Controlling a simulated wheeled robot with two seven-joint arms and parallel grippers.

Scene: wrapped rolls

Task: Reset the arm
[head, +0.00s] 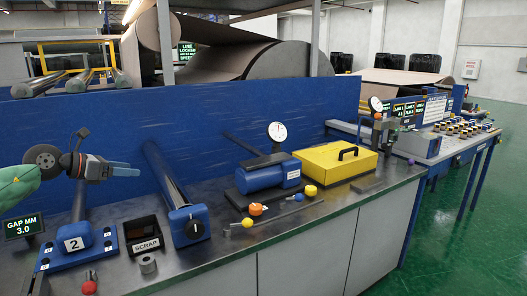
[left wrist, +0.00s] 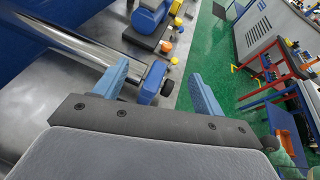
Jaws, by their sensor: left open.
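My left gripper (head: 128,166) hangs in the air over the left part of the bench, its blue fingers pointing right. It is apart from everything on the bench. In the left wrist view its two fingers (left wrist: 162,84) stand wide apart with nothing between them. Beyond them show a polished roller (left wrist: 85,45) and its blue end block (left wrist: 153,80). The same roller (head: 166,176) and block (head: 188,225) show in the head view, to the right of the gripper. My right gripper is in neither view.
The bench holds a black SCRAP bin (head: 144,232), a blue block marked 2 (head: 78,236), a gap display (head: 24,226), a blue cylinder with a dial gauge (head: 262,177) and a yellow case (head: 333,163). A blue panel (head: 230,115) stands behind.

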